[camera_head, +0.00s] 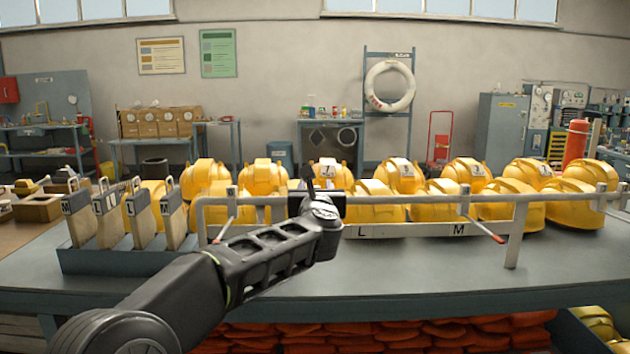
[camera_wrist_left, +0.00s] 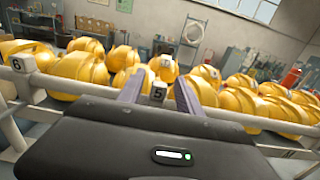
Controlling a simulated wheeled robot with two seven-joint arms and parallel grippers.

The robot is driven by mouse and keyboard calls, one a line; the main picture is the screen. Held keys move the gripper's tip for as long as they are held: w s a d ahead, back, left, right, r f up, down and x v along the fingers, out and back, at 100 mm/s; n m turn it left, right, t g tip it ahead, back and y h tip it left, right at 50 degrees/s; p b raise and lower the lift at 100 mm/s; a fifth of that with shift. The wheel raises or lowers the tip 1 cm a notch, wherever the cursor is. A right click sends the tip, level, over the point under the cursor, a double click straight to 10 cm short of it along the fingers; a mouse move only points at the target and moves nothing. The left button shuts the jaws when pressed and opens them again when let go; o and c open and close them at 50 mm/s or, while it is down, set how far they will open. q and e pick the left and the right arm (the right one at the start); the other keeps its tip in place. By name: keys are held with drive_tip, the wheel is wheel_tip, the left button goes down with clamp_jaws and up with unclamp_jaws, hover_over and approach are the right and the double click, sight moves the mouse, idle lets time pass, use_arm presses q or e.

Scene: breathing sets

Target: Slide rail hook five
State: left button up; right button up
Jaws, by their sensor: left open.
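The pale metal rail (camera_head: 420,199) runs along the table in front of yellow breathing-set cases. In the left wrist view, a small block marked 5 (camera_wrist_left: 158,92) sits on the rail, between the two fingers of my open left gripper (camera_wrist_left: 159,88). I cannot tell whether the fingers touch it. In the head view my left gripper (camera_head: 322,190) is at the rail and hides that block. My right gripper is not in view.
A block marked 6 (camera_wrist_left: 18,63) is on the rail at the left. Several yellow cases (camera_head: 378,205) stand close behind the rail. A rack of upright boards (camera_head: 110,215) stands at the left. The table front (camera_head: 420,265) is clear right of my arm.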

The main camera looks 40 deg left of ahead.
use_arm(q)
drive_tip(key=x, duration=0.3)
drive_tip(key=shift+w+a+p, duration=0.2)
drive_tip(key=shift+p, duration=0.15)
drive_tip(key=shift+c, duration=0.2)
clamp_jaws()
drive_tip(key=shift+d, duration=0.1)
idle(0.9)
